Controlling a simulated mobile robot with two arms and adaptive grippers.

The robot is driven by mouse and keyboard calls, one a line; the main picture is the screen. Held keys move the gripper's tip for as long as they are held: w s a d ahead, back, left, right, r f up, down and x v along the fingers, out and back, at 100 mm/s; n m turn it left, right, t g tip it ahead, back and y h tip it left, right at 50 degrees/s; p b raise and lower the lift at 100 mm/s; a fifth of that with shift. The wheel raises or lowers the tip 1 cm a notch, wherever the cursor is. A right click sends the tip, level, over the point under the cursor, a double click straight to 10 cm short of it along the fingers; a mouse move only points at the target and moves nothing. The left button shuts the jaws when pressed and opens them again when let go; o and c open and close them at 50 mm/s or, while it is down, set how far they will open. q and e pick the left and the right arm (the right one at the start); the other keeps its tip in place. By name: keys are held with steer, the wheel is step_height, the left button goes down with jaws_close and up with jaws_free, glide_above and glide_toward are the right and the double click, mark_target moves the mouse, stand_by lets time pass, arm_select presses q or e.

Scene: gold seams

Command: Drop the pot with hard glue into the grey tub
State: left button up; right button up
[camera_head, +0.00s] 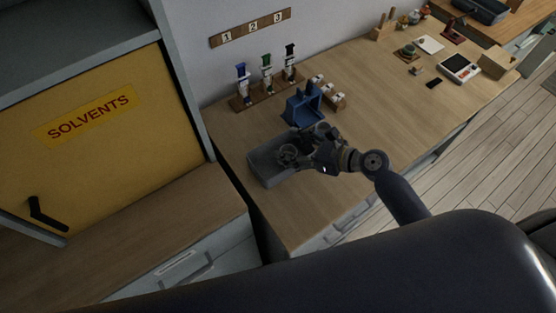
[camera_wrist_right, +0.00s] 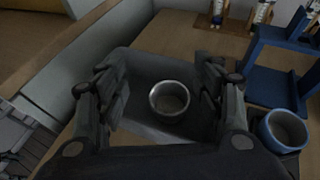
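The grey tub (camera_head: 262,169) stands on the wooden bench near its left end, and it also shows in the wrist view (camera_wrist_right: 150,66). A small round grey metal pot (camera_wrist_right: 170,101) is inside the tub, upright; it shows in the head view too (camera_head: 287,154). I cannot make out what the pot contains. My right gripper (camera_head: 300,152) is over the tub. In the wrist view its two fingers (camera_wrist_right: 165,88) are spread wide, with a gap on both sides of the pot. My left gripper is not in view.
A blue stand (camera_head: 302,108) is just behind the tub, and a blue-rimmed pot (camera_wrist_right: 284,131) is right of it. A rack (camera_head: 268,90) of coloured tubes stands near the wall. A yellow solvents cabinet (camera_head: 85,125) is at left. The bench middle (camera_head: 390,105) is clear.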

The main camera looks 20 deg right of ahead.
steer(key=v, duration=1.2)
steer(key=shift+d+f, duration=0.1)
stand_by(0.4)
